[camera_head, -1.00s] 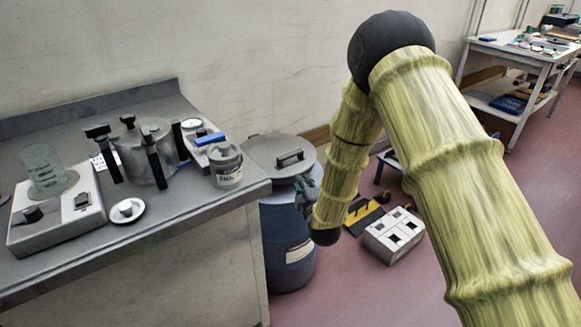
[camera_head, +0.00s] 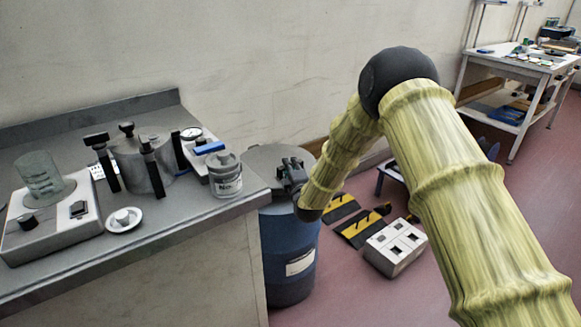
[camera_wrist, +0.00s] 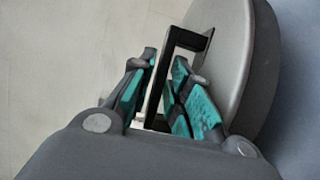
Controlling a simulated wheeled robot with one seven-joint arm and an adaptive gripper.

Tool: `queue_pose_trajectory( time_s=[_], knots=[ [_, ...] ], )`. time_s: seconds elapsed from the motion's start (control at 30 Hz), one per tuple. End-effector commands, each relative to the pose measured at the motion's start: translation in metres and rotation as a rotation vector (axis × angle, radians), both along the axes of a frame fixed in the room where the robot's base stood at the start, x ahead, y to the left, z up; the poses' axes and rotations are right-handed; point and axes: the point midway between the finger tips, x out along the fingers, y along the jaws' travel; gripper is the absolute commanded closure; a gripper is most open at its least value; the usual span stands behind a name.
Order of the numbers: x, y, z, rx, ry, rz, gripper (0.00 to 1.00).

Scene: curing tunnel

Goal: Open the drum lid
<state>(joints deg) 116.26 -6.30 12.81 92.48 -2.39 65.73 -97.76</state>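The blue drum (camera_head: 287,250) stands on the floor at the right end of the bench. Its grey lid (camera_head: 262,160) lies flat on top, apparently closed. My gripper (camera_head: 291,172) is over the right part of the lid and hides most of the lid handle there. In the wrist view, the grey lid (camera_wrist: 232,50) shows with its dark handle (camera_wrist: 188,40), a squared loop. My gripper (camera_wrist: 163,85) has its two teal-padded fingers apart, one on each side of the handle. A gap shows between the handle and the right finger; contact on the left is unclear.
The bench (camera_head: 190,215) borders the drum on the left, with a labelled tin (camera_head: 227,178) near its edge and a metal pot (camera_head: 145,165) behind. A white box (camera_head: 395,248) and yellow-black ramps (camera_head: 358,225) lie on the floor right of the drum. The wall is close behind.

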Motion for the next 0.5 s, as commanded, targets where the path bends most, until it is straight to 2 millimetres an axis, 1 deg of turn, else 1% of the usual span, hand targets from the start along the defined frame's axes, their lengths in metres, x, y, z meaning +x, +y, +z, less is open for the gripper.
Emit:
queue_pose_trajectory(
  time_s=[0.13,0.4,0.43,0.5],
  knots=[
    [0.007,0.0011,0.0004,0.0,-0.001,-0.001,0.82],
    [0.0079,0.0016,0.0005,0.0,0.0,0.0,0.82],
    [0.0079,0.0016,0.0005,0.0,0.0,0.0,0.84],
    [0.0079,0.0016,0.0005,0.0,0.0,0.0,0.97]
  ],
)
